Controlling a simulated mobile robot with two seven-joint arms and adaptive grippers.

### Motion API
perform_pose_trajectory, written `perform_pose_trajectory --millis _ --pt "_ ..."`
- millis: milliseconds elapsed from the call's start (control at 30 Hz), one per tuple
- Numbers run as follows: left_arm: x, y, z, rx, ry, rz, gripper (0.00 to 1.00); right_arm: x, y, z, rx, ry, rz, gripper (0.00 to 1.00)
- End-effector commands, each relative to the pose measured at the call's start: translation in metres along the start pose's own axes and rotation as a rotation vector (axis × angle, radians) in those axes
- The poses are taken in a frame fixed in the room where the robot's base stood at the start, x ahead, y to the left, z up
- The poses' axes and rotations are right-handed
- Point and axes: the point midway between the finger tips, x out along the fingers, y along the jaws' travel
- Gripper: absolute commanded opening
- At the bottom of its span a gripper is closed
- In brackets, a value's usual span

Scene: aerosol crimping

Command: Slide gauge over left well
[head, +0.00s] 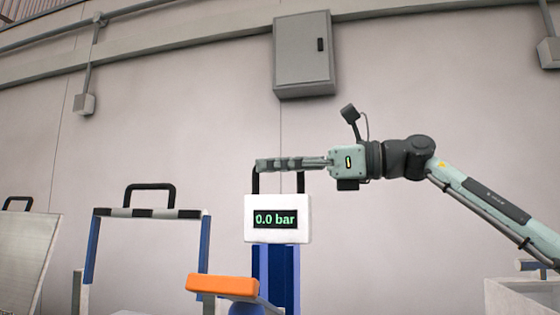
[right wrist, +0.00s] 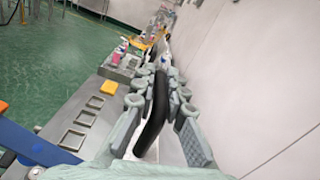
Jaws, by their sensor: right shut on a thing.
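The gauge (head: 293,232) is a white box with a dark display reading 0.0 bar and a black loop handle. It hangs upright in front of blue uprights in the head view. My right gripper (head: 268,164) comes in from the right, shut across the top of the handle. In the right wrist view the black handle (right wrist: 152,118) lies between the fingers of my right gripper (right wrist: 162,78). Square recesses (right wrist: 72,139) in a grey plate show left of the gripper there; I cannot tell which is the left well. My left gripper is out of view.
An orange-topped lever (head: 222,285) stands just below and left of the gauge. A blue-sided frame with a black handle (head: 150,188) stands further left. A grey wall cabinet (head: 303,55) hangs above. Several bottles (right wrist: 120,52) stand beyond the plate in the right wrist view.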

Motion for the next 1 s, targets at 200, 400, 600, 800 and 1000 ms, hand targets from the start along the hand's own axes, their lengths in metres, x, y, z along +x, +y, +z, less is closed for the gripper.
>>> perform_pose_trajectory --millis 200,400,600,800,1000 --pt "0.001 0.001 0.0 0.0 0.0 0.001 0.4 0.003 0.0 0.001 -0.001 -0.005 -0.002 0.0" --pt "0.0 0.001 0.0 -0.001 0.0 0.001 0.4 0.003 0.0 0.001 -0.001 -0.005 -0.001 0.25" --pt "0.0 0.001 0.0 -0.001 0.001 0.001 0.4 0.002 0.0 0.001 -0.001 -0.004 -0.001 0.33" --pt "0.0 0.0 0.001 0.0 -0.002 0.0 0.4 -0.001 0.0 0.001 0.0 -0.004 -0.001 0.33" --pt "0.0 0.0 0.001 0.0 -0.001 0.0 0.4 -0.03 -0.001 0.0 0.0 -0.004 -0.003 0.33"
